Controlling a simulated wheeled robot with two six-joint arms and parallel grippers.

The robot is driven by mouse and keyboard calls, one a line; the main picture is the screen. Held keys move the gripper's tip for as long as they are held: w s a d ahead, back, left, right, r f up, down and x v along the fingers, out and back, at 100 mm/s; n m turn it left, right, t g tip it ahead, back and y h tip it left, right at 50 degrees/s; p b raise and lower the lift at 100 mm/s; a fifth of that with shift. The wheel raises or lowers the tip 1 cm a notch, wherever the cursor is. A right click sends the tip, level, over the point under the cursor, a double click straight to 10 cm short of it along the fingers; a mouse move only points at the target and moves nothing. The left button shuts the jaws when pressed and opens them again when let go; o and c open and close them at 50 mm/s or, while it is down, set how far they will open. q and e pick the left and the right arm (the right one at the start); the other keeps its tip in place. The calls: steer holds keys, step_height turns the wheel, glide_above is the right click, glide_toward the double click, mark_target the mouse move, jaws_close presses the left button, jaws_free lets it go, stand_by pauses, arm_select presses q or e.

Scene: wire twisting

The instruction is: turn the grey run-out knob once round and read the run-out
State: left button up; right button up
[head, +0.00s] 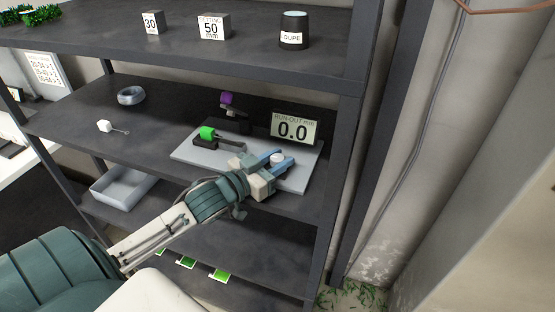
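The run-out device sits on a grey base plate (185,152) on the middle shelf. Its display (293,128) is headed RUN-OUT and reads 0.0. A pale grey round knob (277,157) shows at the right part of the plate. My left gripper (282,157) reaches over the plate from the front left, its blue fingers spread apart on either side of the knob. I see no clear grip on it, and finger contact is too small to make out. My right gripper is not in view.
A grey tray (122,190) is below. The upper shelf holds labelled blocks (213,27) and a dark loupe (293,30). A shelf post (340,150) stands close at right.

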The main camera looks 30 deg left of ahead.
arm_select(q)
steer(key=shift+c, duration=0.6)
steer(key=shift+r+n+t+y+p, duration=0.15)
steer(key=shift+n+t+y+p, duration=0.15)
steer(key=shift+n+y+p, duration=1.05)
steer(key=shift+d+y+b, duration=0.1)
steer(key=shift+y+b, duration=0.2)
steer(key=shift+y, duration=0.55)
steer(key=shift+n+y, duration=0.85)
steer(key=shift+y, duration=0.25)
steer(key=shift+f+n+y+b, duration=0.25)
steer(key=shift+n+y+b, duration=0.45)
steer(key=shift+y, duration=0.5)
steer(key=n+g+y+b, duration=0.1)
steer(key=n+y, duration=0.1)
steer(key=shift+g+y+b, duration=0.3)
steer(key=shift+y, duration=0.1)
steer(key=shift+r+n+g+y+b, duration=0.1)
steer(key=shift+n+g+y+b, duration=0.5)
steer(key=shift+n+y+b, duration=0.4)
